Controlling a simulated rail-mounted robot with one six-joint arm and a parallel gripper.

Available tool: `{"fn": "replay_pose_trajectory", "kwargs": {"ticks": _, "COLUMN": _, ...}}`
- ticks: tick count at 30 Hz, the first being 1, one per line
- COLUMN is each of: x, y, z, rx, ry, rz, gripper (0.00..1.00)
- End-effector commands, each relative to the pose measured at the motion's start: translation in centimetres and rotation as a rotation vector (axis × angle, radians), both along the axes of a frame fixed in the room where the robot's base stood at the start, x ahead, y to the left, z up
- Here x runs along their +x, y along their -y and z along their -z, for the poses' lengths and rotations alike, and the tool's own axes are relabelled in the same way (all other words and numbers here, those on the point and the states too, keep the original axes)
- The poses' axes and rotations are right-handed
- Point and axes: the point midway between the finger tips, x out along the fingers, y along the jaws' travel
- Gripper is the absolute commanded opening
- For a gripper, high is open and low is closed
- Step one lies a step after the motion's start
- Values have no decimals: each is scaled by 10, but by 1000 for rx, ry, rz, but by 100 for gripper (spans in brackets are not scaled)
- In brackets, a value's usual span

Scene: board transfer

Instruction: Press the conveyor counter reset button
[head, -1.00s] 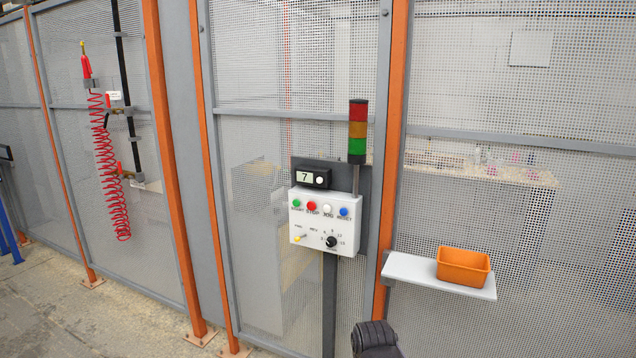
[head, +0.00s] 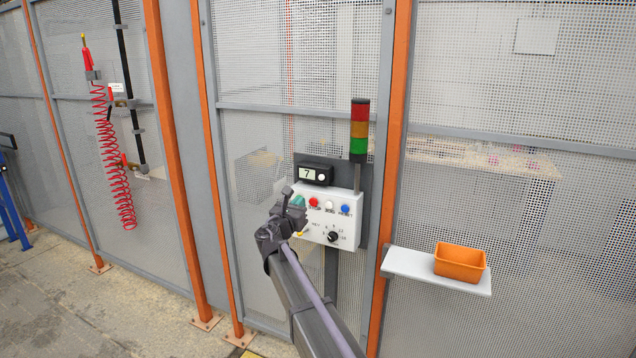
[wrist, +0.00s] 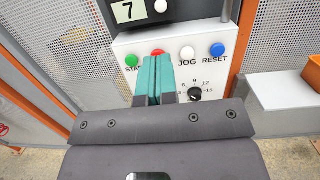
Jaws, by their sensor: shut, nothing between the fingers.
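The dark counter box (head: 312,172) shows a 7 and has a round white button (head: 322,176) at the right of its display. In the wrist view the counter (wrist: 128,12) and its white button (wrist: 160,6) are at the top edge, partly cut off. Below it, the white control panel (head: 343,228) carries a blue button (head: 345,209) labelled RESET, also in the wrist view (wrist: 217,49). My gripper (wrist: 156,60) is shut and empty, its teal fingers below the counter and partly covering the red button. In the head view my gripper (head: 298,200) covers the panel's left part.
The panel also has a green button (wrist: 131,60), a red button (wrist: 157,52), a white JOG button (wrist: 187,53) and a black dial (wrist: 195,94). A signal tower (head: 359,130) rises at the right. A shelf (head: 405,264) with an orange bin (head: 459,262) juts out nearby.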

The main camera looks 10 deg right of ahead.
Motion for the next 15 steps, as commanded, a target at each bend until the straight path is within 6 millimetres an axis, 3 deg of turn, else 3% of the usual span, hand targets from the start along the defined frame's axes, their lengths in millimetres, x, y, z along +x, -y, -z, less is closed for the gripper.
{"fn": "replay_pose_trajectory", "kwargs": {"ticks": 9, "x": 3, "y": 2, "z": -1, "rx": 3, "ry": 1, "rz": 3, "gripper": 0}}
{"fn": "replay_pose_trajectory", "kwargs": {"ticks": 15, "x": 28, "y": 16, "z": -6, "rx": 5, "ry": 1, "rz": 4, "gripper": 0}}
